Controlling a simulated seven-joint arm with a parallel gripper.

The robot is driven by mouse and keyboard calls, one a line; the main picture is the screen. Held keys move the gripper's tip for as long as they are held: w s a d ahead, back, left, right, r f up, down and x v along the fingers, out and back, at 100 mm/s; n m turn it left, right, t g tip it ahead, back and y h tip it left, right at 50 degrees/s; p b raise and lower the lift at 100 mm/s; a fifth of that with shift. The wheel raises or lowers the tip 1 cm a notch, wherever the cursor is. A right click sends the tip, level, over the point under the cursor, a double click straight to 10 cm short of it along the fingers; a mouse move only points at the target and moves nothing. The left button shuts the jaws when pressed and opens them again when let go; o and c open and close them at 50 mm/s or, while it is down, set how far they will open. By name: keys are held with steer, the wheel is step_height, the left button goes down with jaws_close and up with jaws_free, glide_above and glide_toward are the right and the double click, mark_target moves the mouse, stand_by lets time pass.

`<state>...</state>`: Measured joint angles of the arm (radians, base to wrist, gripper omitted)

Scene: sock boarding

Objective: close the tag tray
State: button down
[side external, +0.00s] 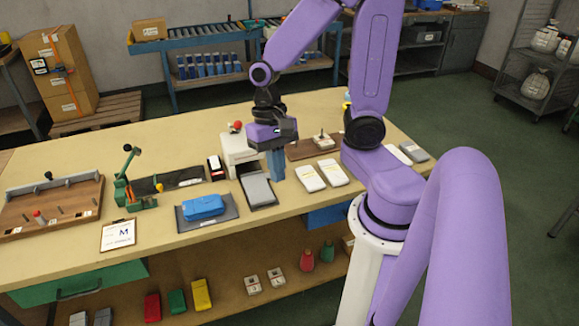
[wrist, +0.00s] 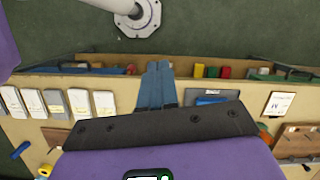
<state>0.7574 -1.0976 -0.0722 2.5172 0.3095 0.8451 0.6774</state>
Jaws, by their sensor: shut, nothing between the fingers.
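No label names the tag tray, so I cannot tell for certain which part it is. A dark tray with a grey pad (side external: 258,190) extends from the front of a white box (side external: 240,150) with a red knob. Below the tabletop, a green drawer (side external: 82,284) with a handle juts out at the left, and a blue drawer (side external: 325,215) shows nearer my base. My gripper (side external: 277,177) points down with its blue fingers together and empty, just right of the dark tray. The fingers show in the wrist view (wrist: 158,68); contact is unclear.
White packs (side external: 310,178) lie right of my gripper. A blue bundle (side external: 203,206) on a dark mat, a green press (side external: 128,185) and a clipboard (side external: 118,235) stand left. A brown board with a small fixture (side external: 323,141) lies behind. Floor room is open in front.

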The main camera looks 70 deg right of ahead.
steer(key=w+d+f+m+t+y, duration=0.25)
steer(key=d+m, duration=0.35)
steer(key=m, duration=0.7)
steer(key=w+d+f+m+t+y, duration=0.1)
steer(key=w+d+f+m, duration=0.15)
steer(key=d+m, duration=0.75)
steer(key=s+d+f+m+t+h, duration=0.2)
steer(key=s+d+f+m+t, duration=0.15)
steer(key=m, duration=1.15)
steer(key=s+d+f+m+t+h, duration=0.15)
steer(key=s+d+m, duration=0.25)
steer(key=m, duration=1.1)
steer(key=shift+t+y, duration=0.3)
steer(key=shift+t, duration=0.05)
steer(key=x, duration=1)
steer(key=shift+w+a+f, duration=0.1)
steer(key=shift+a, duration=0.1)
steer(key=shift+w+d, duration=0.25)
steer(key=shift+w, duration=0.35)
steer(key=shift+w+d, duration=0.25)
steer(key=shift+w, duration=0.3)
steer(key=shift+w+d, duration=0.25)
steer(key=shift+w, duration=0.45)
